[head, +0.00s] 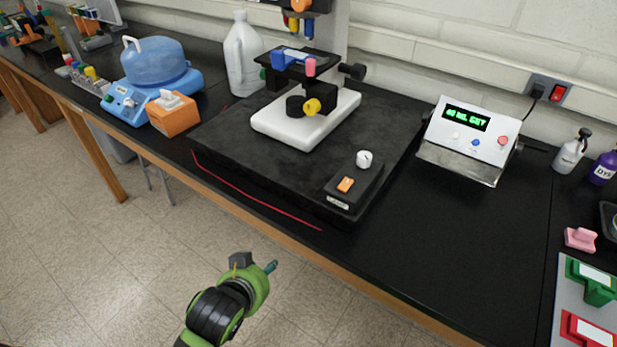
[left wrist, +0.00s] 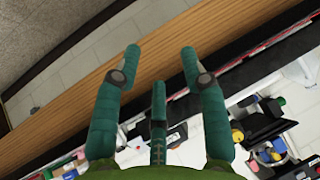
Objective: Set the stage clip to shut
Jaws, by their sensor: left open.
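A microscope-like stand with a white base (head: 275,125) sits on a black slab at the back of the bench. Its dark stage (head: 283,66) carries a blue part (head: 292,55) and a pink-tipped part (head: 310,67) at its near right edge. Which of these is the stage clip, and its exact position, I cannot tell. The stand also shows at the right of the left wrist view (left wrist: 265,122). My left gripper (head: 262,268) is in front of the bench, well away from the stand. Its teal fingers (left wrist: 160,52) are apart and empty. My right gripper does not show.
The black slab (head: 225,145) bears a small box with an orange switch (head: 346,184). A display box (head: 470,130) stands right.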

